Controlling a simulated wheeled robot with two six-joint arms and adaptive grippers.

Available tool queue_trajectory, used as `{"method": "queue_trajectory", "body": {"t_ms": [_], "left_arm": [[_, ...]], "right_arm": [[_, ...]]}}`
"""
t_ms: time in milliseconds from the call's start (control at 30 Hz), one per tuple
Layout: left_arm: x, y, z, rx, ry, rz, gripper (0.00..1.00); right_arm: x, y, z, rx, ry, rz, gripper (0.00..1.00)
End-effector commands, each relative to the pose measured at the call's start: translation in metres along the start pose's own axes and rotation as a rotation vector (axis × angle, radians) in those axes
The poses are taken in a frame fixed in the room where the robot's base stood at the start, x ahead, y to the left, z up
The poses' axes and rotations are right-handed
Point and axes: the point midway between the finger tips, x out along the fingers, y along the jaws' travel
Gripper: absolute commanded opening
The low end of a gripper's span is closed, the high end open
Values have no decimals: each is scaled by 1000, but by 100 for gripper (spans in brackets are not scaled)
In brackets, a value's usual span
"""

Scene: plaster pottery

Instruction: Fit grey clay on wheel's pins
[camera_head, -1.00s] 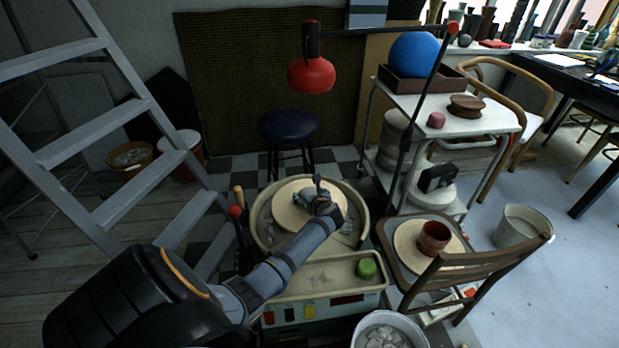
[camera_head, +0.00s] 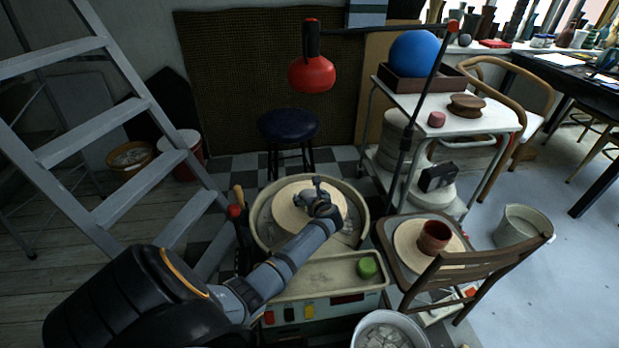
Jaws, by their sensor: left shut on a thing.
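My left gripper (camera_head: 318,198) reaches in from the lower left and is over the pale round disc (camera_head: 290,222) of the potter's wheel. It is shut on a grey thing that blends with the fingers; I take it for the grey clay, and its shape is largely hidden. I cannot tell whether it touches the disc. The wheel's basin (camera_head: 262,236) surrounds the disc. No pins show. My right gripper is not in view.
A green lump (camera_head: 367,268) lies on the wheel's front tray. A chair (camera_head: 470,271) with a reddish-brown pot (camera_head: 433,238) stands at the right. A white bucket (camera_head: 388,332) is in front. A grey ladder (camera_head: 117,116) stands at the left, a red lamp (camera_head: 311,74) above.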

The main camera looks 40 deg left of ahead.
Motion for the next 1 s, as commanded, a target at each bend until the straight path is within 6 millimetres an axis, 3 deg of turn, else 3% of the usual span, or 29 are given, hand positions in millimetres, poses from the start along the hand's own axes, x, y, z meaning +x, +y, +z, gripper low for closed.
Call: {"method": "queue_trajectory", "body": {"t_ms": [67, 100, 233, 667, 1000], "left_arm": [[0, -1, 4, -2, -6, -2, 16], [0, -1, 3, -2, -6, -2, 83], [0, -1, 3, -1, -4, -2, 100], [-6, 0, -2, 0, 3, -1, 100], [-83, -1, -2, -3, 3, -3, 100]], "right_arm": [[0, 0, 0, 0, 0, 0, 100], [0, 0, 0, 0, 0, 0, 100], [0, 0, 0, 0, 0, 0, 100], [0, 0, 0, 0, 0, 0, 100], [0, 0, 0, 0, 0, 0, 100]]}}
